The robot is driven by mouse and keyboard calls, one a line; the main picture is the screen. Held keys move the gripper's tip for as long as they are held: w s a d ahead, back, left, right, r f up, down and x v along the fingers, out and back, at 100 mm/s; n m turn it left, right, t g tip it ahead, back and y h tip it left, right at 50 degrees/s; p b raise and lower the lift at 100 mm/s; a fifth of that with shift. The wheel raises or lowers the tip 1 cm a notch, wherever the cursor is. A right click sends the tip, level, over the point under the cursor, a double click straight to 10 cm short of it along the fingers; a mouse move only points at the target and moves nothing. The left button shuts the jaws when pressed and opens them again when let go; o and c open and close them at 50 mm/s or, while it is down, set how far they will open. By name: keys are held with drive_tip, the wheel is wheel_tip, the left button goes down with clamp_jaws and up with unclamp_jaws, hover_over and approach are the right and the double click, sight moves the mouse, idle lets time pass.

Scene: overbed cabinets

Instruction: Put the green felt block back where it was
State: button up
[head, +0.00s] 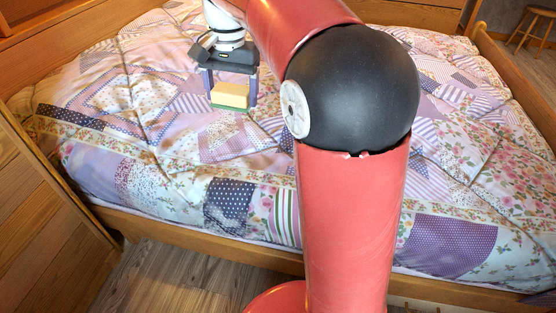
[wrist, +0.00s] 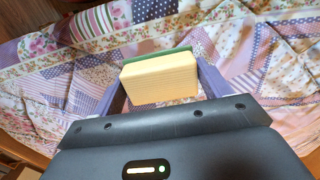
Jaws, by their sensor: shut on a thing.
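The block (head: 230,95) is pale yellow with a thin green layer on its underside. My gripper (head: 231,101) is shut on it, one finger on each side, and holds it over the patchwork bed. In the wrist view the yellow block (wrist: 160,80) sits between the two purple-grey fingers, with its green layer (wrist: 157,55) along the far edge. I cannot tell how far the block is above the quilt.
A patchwork quilt (head: 150,130) covers the wide bed under my gripper. A wooden bed rail (head: 190,228) runs along the front, with wood floor before it. A wooden panel (head: 40,200) stands at the left. A stool (head: 530,25) is at the far right.

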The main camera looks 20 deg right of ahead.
sight(246, 90)
drive_tip(key=d+f, duration=0.1)
drive_tip(key=s+d+f, duration=0.1)
drive_tip(key=shift+s+d+f, duration=0.1)
drive_tip(key=shift+d+f, duration=0.2)
drive_tip(key=shift+d, duration=0.1)
wheel_tip(246, 90, down, 14)
drive_tip(key=b, duration=0.2)
drive_tip(key=shift+r+b, duration=0.2)
drive_tip(key=shift+b, duration=0.15)
drive_tip(key=shift+f+b, duration=0.35)
drive_tip(key=shift+f, duration=2.15)
drive_tip(key=shift+f, duration=0.15)
drive_tip(key=o, duration=0.9)
